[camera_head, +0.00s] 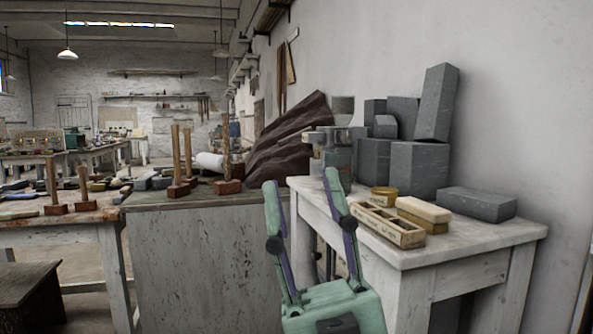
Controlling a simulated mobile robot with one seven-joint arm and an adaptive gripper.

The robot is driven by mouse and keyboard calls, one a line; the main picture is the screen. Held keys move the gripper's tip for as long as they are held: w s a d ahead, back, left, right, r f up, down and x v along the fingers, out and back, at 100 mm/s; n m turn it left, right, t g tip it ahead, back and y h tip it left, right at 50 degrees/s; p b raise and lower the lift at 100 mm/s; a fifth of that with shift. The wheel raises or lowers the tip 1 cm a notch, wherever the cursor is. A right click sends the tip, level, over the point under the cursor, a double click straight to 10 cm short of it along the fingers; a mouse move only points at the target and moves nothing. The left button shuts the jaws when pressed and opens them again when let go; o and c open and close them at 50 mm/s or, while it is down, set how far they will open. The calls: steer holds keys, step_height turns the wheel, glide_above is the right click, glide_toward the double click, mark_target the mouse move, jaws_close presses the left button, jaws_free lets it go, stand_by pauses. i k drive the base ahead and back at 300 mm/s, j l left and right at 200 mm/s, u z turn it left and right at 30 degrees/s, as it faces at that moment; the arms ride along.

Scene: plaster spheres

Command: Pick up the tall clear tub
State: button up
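A clear, greyish tub (342,157) stands upright at the back left corner of the white table (470,236), near the wall. Its lower part is partly hidden by a finger of my gripper, and its outline is hard to separate from the things around it. My gripper (301,179), pale green with two long fingers, is open with nothing visible between them. It is in front of the table's left edge, nearer to the camera than the tub. I cannot tell how far the fingertips are from the tub.
A dark ridged rock (290,143) and mallets (228,185) sit on the bench to the left.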

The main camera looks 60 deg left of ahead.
mark_target(343, 162)
steer(key=u, duration=1.6)
